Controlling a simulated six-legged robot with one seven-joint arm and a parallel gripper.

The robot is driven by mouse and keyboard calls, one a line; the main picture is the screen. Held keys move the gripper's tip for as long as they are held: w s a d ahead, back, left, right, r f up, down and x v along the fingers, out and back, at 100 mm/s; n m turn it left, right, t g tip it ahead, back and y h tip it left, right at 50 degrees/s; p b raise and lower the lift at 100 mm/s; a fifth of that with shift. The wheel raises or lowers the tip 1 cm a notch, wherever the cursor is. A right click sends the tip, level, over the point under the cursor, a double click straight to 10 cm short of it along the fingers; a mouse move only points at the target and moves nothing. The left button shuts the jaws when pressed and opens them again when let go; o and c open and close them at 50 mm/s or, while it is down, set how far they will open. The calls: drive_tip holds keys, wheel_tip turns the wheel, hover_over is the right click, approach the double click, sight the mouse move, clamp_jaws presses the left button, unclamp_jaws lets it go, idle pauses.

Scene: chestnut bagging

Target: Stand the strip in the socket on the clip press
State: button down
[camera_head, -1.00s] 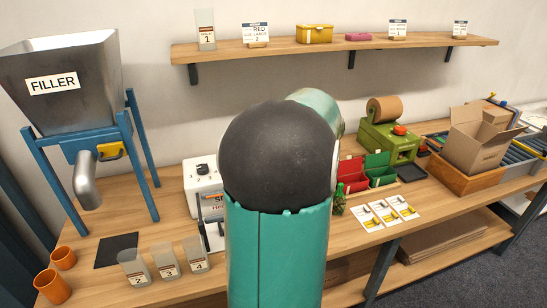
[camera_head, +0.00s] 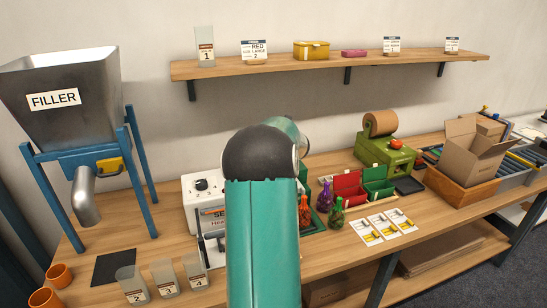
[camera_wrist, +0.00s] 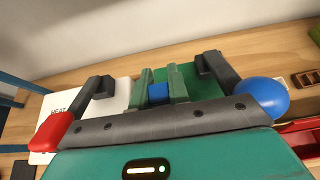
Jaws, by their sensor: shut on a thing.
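My gripper (camera_wrist: 158,80) shows in the wrist view with two green fingers close together. They are shut on a small blue piece (camera_wrist: 158,93), which I take to be the strip; only a short part of it shows. A green surface (camera_wrist: 203,84) lies beyond the fingers. I cannot tell whether it belongs to the clip press, and no socket is distinct. In the head view my teal arm hides the gripper and the bench behind it.
A white heat sealer (camera_head: 204,207) stands left of my arm; it also shows in the wrist view (camera_wrist: 62,98). Right of my arm are small red, purple and green bottle-shaped items (camera_head: 325,198), red and green bins (camera_head: 348,186), cards (camera_head: 381,227) and a green machine (camera_head: 385,155).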

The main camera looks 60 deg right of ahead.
drive_tip(key=shift+w+d+f, duration=0.3)
drive_tip(key=shift+w+f, duration=0.1)
drive_tip(key=shift+f, duration=0.25)
drive_tip(key=shift+w+d+f, duration=0.1)
drive_tip(key=shift+f, duration=1.5)
drive_tip(key=shift+f, duration=0.1)
drive_tip(key=c, duration=1.3)
unclamp_jaws()
drive_tip(key=shift+c, duration=0.2)
drive_tip(key=shift+r, duration=0.3)
drive_tip(key=v, duration=1.2)
drive_tip(key=shift+f, duration=0.25)
